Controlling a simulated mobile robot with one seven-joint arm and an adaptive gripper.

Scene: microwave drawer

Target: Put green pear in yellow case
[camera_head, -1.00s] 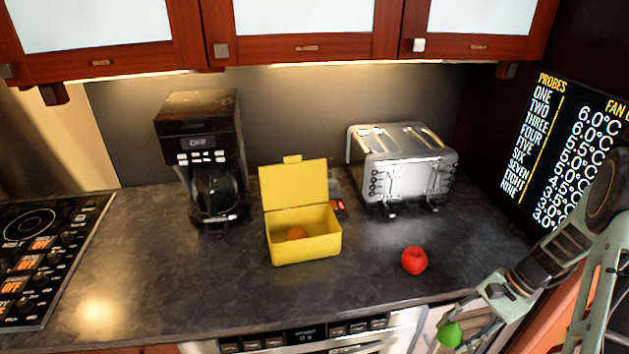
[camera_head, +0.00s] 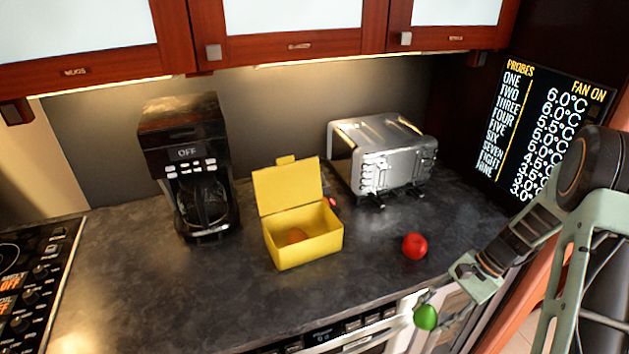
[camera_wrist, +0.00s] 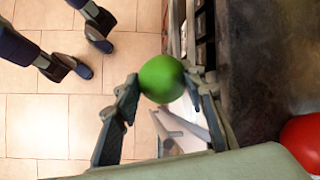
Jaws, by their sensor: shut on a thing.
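The green pear (camera_head: 426,317) is held between the fingers of my gripper (camera_head: 431,307), in front of and below the counter's front edge at the lower right. In the wrist view the pear (camera_wrist: 161,79) sits between the two fingertips (camera_wrist: 163,84), over the floor beside the counter. The yellow case (camera_head: 306,251) stands open on the counter with its lid (camera_head: 289,187) raised at the back. An orange-brown round thing (camera_head: 296,235) lies inside the case. My gripper is to the right of the case and nearer the camera.
A red apple (camera_head: 414,246) lies on the counter (camera_head: 190,290) between the case and my arm; it also shows in the wrist view (camera_wrist: 302,143). A toaster (camera_head: 383,160) stands behind right, a coffee maker (camera_head: 190,170) behind left. A cooktop (camera_head: 35,270) is far left. Cabinets hang above.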

